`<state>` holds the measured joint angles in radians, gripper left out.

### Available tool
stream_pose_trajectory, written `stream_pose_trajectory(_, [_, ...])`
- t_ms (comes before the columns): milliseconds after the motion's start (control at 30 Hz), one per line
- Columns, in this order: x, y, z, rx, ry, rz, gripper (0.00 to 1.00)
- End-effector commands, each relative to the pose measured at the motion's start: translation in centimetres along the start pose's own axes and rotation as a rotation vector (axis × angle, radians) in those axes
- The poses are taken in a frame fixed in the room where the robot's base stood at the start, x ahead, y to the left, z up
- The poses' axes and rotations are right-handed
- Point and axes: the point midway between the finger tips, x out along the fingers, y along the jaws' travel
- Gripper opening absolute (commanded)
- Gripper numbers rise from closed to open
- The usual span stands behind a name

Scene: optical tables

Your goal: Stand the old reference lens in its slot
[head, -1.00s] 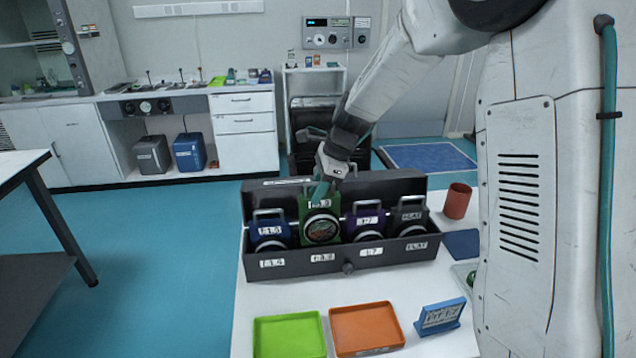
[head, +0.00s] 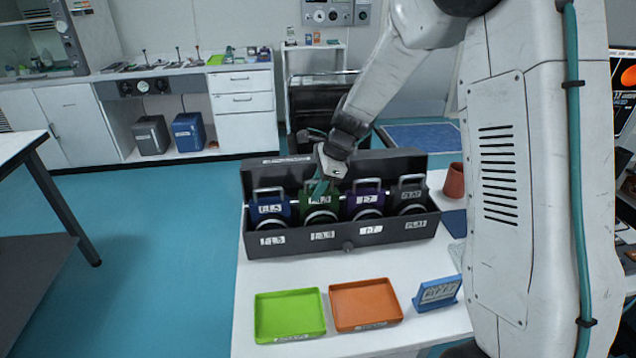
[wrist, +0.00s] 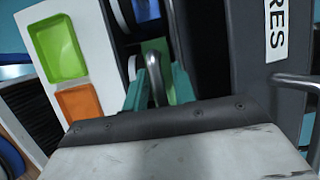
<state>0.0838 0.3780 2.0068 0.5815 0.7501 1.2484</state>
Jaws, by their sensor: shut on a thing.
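The green lens holder (head: 320,202) sits in the second slot from the left of the dark lens box (head: 390,232), about level with its neighbours. It looks upright, and its lower part is hidden by the box's front wall. My gripper (head: 322,185) is at its top, shut on its handle. In the wrist view my teal gripper fingers (wrist: 158,88) close around the grey handle, with part of the green lens holder (wrist: 158,48) behind. I cannot tell whether its base touches the slot's bottom.
A blue holder (head: 270,209) stands left of it; a purple holder (head: 366,203) and a grey holder (head: 409,197) stand right. In front lie a green tray (head: 290,314), an orange tray (head: 365,304) and a blue sign stand (head: 437,293). A reddish cup (head: 454,181) is at the right.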

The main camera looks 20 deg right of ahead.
Motion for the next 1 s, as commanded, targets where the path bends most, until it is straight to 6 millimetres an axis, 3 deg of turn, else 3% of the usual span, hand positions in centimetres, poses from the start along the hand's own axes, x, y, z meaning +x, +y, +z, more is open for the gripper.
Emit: stream_pose_trajectory(1000, [0.69,0.01,-0.29,0.000,0.000,0.000,0.00])
